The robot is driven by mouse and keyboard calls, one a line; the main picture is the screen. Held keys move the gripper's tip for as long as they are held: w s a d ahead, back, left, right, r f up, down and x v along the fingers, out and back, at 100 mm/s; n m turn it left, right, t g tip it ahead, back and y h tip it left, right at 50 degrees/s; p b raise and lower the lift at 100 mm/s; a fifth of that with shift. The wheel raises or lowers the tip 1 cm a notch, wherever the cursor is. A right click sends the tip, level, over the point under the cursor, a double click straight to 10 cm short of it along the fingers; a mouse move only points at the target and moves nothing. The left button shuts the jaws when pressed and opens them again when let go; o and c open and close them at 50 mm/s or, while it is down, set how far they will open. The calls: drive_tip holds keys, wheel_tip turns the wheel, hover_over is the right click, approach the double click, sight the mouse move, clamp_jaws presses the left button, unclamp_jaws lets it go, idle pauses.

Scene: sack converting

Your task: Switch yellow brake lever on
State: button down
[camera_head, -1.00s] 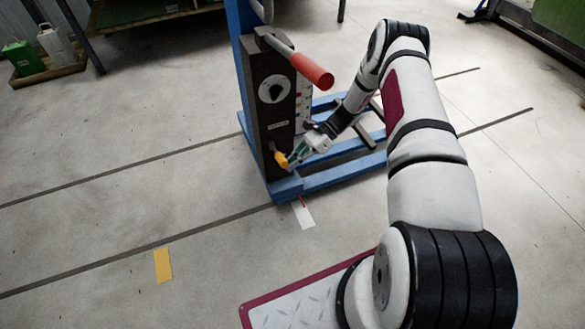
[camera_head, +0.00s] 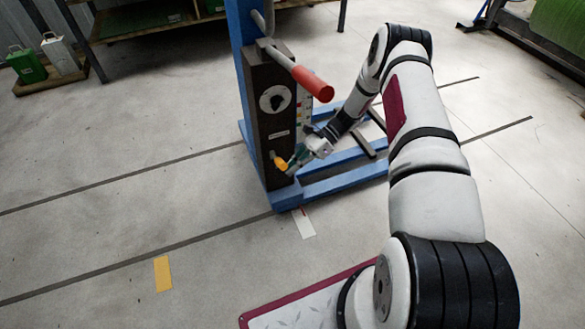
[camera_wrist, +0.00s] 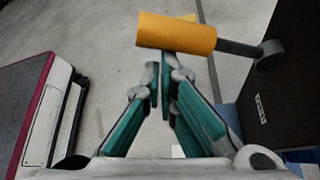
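The yellow brake lever (camera_head: 281,163) is a short yellow grip low on the dark panel of a blue stand. In the wrist view, the yellow grip (camera_wrist: 176,33) lies nearly level on a grey rod from a round pivot on the panel. My gripper (camera_head: 292,164) is at the lever's right side in the head view. In the wrist view, my gripper (camera_wrist: 160,75) has its teal-padded fingers together at the tips, with nothing seen between them. The tips are just below the grip in the picture; I cannot tell whether they touch it.
The dark panel (camera_head: 277,119) also carries a round dial (camera_head: 274,99) and a red-handled lever (camera_head: 313,84) sticking out above. The blue stand's base (camera_head: 343,182) spreads low under my arm. A yellow floor patch (camera_head: 162,273) lies on open floor to the left.

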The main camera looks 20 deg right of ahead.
drive_tip(key=d+r, duration=0.1)
drive_tip(key=d, duration=0.8)
drive_tip(key=shift+w+d+p, duration=0.2)
drive_tip(key=shift+w+p, duration=0.05)
drive_tip(key=shift+p, duration=0.05)
idle(0.4)
